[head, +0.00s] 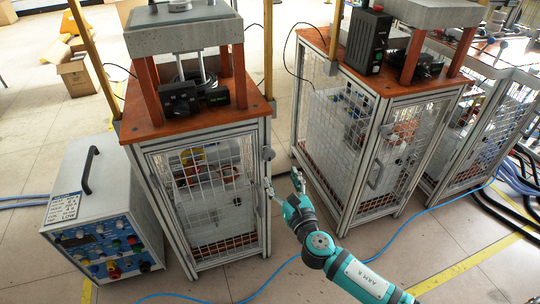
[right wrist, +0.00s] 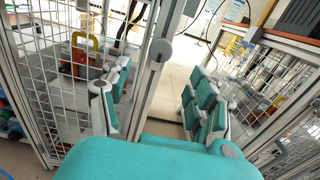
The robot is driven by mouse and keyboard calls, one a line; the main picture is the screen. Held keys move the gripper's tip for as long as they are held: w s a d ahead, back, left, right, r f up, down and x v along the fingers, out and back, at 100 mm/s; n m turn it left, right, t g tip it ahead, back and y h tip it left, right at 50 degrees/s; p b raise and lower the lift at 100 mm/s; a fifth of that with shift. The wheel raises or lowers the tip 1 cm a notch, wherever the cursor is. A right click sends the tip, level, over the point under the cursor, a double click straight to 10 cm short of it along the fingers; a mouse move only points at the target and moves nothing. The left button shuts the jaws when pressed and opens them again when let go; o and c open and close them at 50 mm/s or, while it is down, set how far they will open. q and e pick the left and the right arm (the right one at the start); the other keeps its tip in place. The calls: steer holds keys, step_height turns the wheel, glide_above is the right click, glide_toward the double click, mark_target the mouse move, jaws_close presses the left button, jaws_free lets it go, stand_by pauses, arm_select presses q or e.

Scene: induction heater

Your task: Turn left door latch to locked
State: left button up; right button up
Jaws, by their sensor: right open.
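The left cabinet (head: 208,190) has a mesh door in an aluminium frame. Its grey door latch (head: 268,154) sits on the right-hand post of the door, high up. In the right wrist view the latch (right wrist: 160,50) shows as a rounded grey knob with a narrow arm pointing up and slightly right. My right gripper (head: 283,180) is open and empty, just below and beside the latch. In the right wrist view its two padded fingers (right wrist: 160,92) stand apart, with the post and latch seen between them; no contact shows. My left gripper is not in view.
A second mesh cabinet (head: 355,150) stands to the right, with a narrow gap between. A power unit (head: 100,220) with knobs stands on the floor at left. A blue cable (head: 272,272) crosses the floor in front. A cardboard box (head: 78,76) lies behind.

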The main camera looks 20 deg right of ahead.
mark_target(270, 157)
steer(key=w+b, duration=0.1)
steer(key=w, duration=0.9)
steer(key=shift+w+a, duration=0.1)
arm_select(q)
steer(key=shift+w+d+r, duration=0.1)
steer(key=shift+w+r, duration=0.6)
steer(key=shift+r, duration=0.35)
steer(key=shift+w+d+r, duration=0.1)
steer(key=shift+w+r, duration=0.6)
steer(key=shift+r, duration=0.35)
arm_select(e)
steer(key=shift+w, duration=0.65)
steer(key=shift+c, duration=0.4)
steer(key=c, duration=1.1)
steer(key=shift+f, duration=0.1)
steer(key=shift+c, duration=0.2)
